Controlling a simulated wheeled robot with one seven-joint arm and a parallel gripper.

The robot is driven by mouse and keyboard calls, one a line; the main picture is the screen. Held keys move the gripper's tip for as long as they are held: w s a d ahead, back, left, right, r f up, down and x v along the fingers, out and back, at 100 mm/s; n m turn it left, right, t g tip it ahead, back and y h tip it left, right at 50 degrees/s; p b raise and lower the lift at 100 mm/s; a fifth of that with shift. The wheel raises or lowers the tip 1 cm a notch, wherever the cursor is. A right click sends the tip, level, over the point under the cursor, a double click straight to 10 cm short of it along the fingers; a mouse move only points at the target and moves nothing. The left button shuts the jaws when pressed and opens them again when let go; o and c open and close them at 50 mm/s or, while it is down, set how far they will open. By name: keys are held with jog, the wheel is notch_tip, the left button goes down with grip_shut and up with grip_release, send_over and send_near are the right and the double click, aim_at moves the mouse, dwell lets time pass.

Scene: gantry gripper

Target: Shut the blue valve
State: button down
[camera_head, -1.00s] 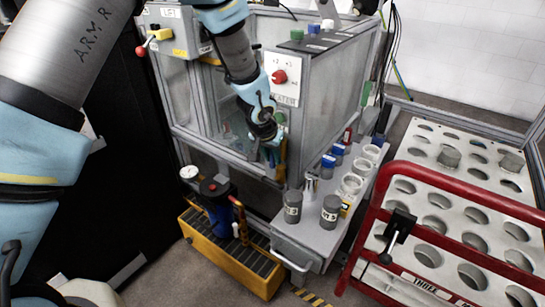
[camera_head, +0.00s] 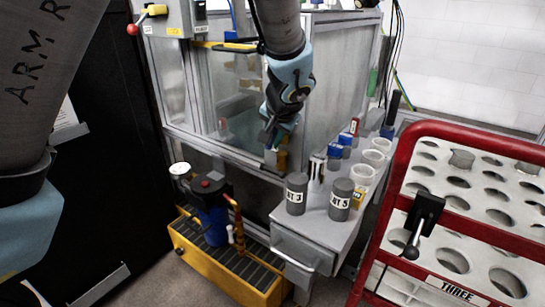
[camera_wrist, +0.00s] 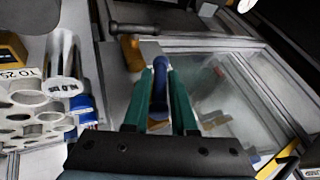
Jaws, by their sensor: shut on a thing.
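The blue valve's handle (camera_wrist: 160,88) stands upright between the green fingers of my gripper (camera_wrist: 159,98) in the wrist view. The fingers are shut on it. A brass-coloured valve part (camera_wrist: 133,52) lies just beyond the handle. In the head view my gripper (camera_head: 275,138) is at the front corner of the glazed cabinet, just above a brass-coloured part (camera_head: 282,160). My gripper hides the blue handle there.
A grey shelf (camera_head: 318,228) with grey canisters (camera_head: 297,194) and white cups is right of the valve. A yellow crate (camera_head: 215,262) with a pump (camera_head: 213,208) stands below. A red-railed rack (camera_head: 400,165) is at the right. The cabinet (camera_head: 335,75) is behind.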

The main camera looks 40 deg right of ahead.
jog(key=t+b, duration=0.1)
jog(key=b, duration=0.2)
jog(key=f+t+b, duration=0.1)
jog(key=t+b, duration=0.1)
jog(key=b, duration=0.2)
jog(key=shift+s+d+m+b, duration=0.1)
jog(key=shift+s+m+b, duration=0.05)
jog(key=shift+m+b, duration=0.15)
jog(key=t+b, duration=0.3)
jog(key=b, duration=0.3)
jog(key=shift+m+y, duration=0.3)
jog(key=shift+m, duration=0.1)
jog(key=t+b, duration=0.1)
jog(key=b, duration=0.1)
jog(key=m+t+b, duration=0.1)
jog(key=t+b, duration=0.1)
jog(key=b, duration=0.1)
jog(key=shift+r+t, duration=0.2)
jog(key=shift+t, duration=0.1)
jog(key=shift+r+m+t+b, duration=0.2)
jog(key=shift+m+t+b, duration=0.1)
jog(key=shift+t+b, duration=0.4)
jog(key=shift+r, duration=0.1)
jog(key=c, duration=0.8)
grip_release()
